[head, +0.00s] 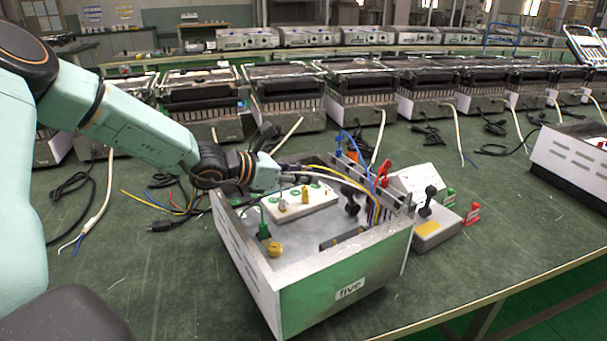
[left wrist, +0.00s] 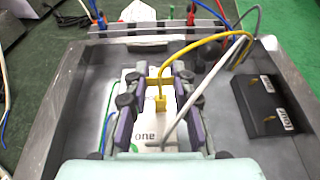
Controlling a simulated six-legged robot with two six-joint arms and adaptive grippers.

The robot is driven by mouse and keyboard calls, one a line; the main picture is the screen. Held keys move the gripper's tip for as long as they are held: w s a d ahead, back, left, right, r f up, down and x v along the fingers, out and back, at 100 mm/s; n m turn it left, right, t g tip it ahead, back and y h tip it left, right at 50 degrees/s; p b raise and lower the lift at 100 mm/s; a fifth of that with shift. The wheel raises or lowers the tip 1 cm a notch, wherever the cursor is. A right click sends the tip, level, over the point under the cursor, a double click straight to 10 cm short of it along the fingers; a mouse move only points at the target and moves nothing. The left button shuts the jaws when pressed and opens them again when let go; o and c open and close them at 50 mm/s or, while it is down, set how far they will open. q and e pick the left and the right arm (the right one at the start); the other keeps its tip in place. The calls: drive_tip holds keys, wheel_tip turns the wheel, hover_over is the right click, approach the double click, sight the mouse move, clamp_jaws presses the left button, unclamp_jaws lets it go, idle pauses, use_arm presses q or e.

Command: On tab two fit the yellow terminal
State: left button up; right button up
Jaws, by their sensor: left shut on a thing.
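My left gripper (head: 283,180) reaches over the open metal box labelled five. It also shows in the left wrist view (left wrist: 160,92), where its two fingers are closed on the yellow terminal (left wrist: 161,104). A yellow wire (left wrist: 190,42) arches from the terminal toward the box's far wall. The terminal is above the white block (left wrist: 142,148), which bears a label that seems to read one. I cannot tell whether the terminal touches a tab. In the head view the white block (head: 318,207) has green marks and small upright pieces. Tab two is not clearly readable. My right gripper is not in view.
The box (head: 255,285) has raised walls around the block. A black block labelled four (left wrist: 268,106) lies to the right in the left wrist view. A grey wire (left wrist: 210,80) crosses near the fingers. A grey block with a black lever (head: 432,232) stands outside the box.

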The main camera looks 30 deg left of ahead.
sight(303, 188)
use_arm(q)
drive_tip(key=shift+f, duration=0.15)
drive_tip(key=shift+o, duration=1.4)
drive_tip(key=o, duration=0.6)
drive_tip(key=shift+c, duration=0.2)
wheel_tip(303, 188, up, 10)
drive_tip(key=shift+s+f, duration=0.1)
